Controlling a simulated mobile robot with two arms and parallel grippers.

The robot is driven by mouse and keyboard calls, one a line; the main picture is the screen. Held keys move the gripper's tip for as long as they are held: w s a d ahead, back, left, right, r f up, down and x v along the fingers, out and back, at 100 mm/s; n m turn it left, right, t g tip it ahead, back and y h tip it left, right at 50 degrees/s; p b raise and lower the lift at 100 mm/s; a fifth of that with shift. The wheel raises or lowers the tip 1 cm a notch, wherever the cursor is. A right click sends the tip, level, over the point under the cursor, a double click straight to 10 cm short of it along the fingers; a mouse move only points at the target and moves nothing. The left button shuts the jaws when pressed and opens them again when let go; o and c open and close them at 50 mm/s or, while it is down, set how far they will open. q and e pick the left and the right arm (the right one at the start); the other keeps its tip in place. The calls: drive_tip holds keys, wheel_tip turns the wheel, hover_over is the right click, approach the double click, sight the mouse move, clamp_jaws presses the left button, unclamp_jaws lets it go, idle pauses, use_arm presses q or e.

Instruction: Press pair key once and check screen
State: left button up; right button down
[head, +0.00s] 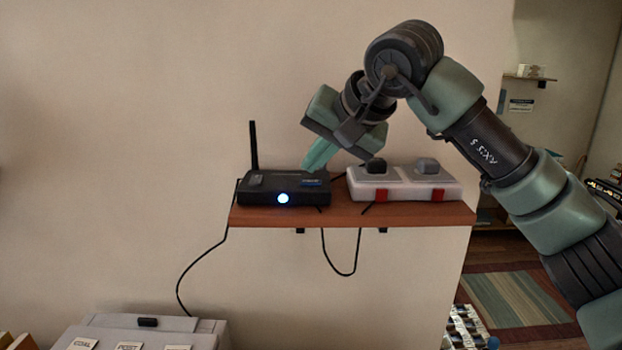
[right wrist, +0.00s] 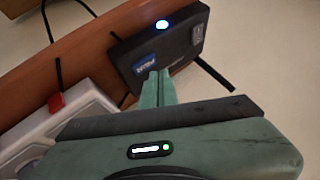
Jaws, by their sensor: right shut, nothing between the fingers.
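A black router box (head: 284,187) with an upright antenna stands on the left of a wooden wall shelf (head: 350,216). A round light on its front glows blue. The blue labelled pair key (head: 311,183) is on its top, near the right end; it also shows in the right wrist view (right wrist: 144,61). My right gripper (head: 307,170) is shut and empty, its green fingertips pointing down at the box. In the right wrist view its tips (right wrist: 156,76) are right beside the key; I cannot tell whether they touch it. I cannot make out a lit screen. My left gripper is out of view.
A white and grey box (head: 405,187) with dark knobs and red tabs stands on the shelf just right of the router. Black cables hang below the shelf. A grey cabinet (head: 150,335) with labels is at the lower left.

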sight(314, 183)
wheel_tip(314, 183, up, 6)
drive_tip(key=p, duration=0.5)
idle(0.5)
drive_tip(key=shift+f, duration=0.1)
